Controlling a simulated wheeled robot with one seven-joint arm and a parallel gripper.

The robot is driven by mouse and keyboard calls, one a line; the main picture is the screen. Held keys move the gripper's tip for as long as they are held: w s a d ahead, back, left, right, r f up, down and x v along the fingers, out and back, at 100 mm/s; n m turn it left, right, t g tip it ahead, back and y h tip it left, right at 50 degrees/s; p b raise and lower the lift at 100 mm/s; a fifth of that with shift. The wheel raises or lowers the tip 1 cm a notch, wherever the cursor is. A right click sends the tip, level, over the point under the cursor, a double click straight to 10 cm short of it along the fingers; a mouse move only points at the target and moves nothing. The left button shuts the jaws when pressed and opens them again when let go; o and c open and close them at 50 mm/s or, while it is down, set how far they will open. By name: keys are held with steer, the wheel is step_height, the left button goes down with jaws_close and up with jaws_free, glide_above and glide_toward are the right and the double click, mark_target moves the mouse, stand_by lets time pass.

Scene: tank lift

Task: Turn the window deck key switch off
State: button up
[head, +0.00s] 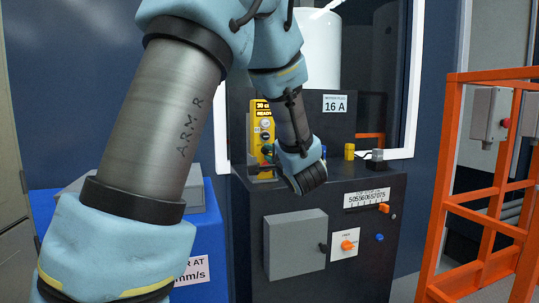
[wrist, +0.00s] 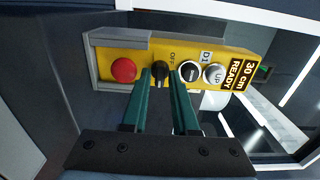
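The yellow control panel (wrist: 105,65) fills the upper middle of the wrist view and lies sideways there. Its black key switch (wrist: 160,71) sits between a red button and a black button, with an OFF label beside it. My gripper (wrist: 160,78) points at the switch, its two green fingers apart, one on each side of the knob. I cannot tell whether either finger touches it.
The dark cabinet (head: 345,265) carries a grey box (head: 295,245) and an orange knob (head: 347,245). An orange railing (head: 445,210) stands at right.

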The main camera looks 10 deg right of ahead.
steer(key=shift+c, duration=0.2)
jaws_close()
steer(key=shift+n, duration=0.3)
steer(key=n+p, duration=0.1)
steer(key=n, duration=0.1)
steer(key=shift+n, duration=0.3)
steer(key=n, duration=0.4)
steer(key=shift+n, duration=0.3)
steer(key=n+b, duration=0.1)
steer(key=n, duration=0.4)
steer(key=shift+f, duration=0.15)
steer(key=n+b, duration=0.2)
steer(key=n, duration=0.3)
steer(key=shift+b, duration=0.4)
